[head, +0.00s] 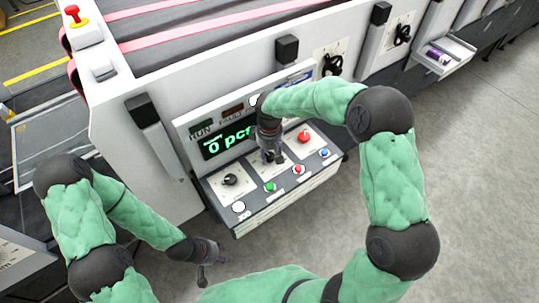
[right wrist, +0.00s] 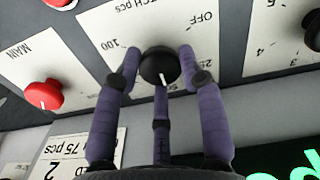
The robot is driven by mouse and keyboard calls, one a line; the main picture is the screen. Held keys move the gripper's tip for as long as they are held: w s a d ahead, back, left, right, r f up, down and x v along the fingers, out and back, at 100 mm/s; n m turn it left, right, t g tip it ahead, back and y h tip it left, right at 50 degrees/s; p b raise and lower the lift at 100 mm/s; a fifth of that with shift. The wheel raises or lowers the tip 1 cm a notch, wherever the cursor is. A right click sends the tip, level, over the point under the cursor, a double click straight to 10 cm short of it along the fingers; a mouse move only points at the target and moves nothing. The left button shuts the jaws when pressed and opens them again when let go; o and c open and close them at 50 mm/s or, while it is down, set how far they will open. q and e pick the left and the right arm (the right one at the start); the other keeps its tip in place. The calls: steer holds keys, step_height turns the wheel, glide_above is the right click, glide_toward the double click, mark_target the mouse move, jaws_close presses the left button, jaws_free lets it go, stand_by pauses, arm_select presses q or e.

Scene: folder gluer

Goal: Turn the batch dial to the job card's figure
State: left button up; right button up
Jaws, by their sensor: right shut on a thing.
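The batch dial (right wrist: 158,66) is a round black knob with a white pointer line. It shows in the right wrist view on a white plate lettered "pcs", with OFF and 100 legible. The pointer is toward the bottom of that picture; the nearby figures are partly hidden by my fingers. My right gripper (head: 271,156) is shut on the dial, with purple-grey fingers at both sides of it. The job card (right wrist: 82,150) reads "75 pcs", partly cut off behind a finger. My left gripper (head: 205,274) hangs low, away from the panel; its finger opening is unclear.
The panel display (head: 224,143) reads "0 pcs" in green. Another black dial (head: 230,180) sits to the left. A red knob (head: 303,137) marked MAIN is on the right. Several coloured buttons, including a green one (head: 270,187), line the front edge. The floor at right is clear.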

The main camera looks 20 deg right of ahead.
mark_target(269, 156)
steer(key=shift+m+b, duration=0.55)
steer(key=shift+m, duration=1.45)
steer(key=o, duration=1.1)
steer(key=shift+o, duration=0.2)
step_height(269, 156, up, 12)
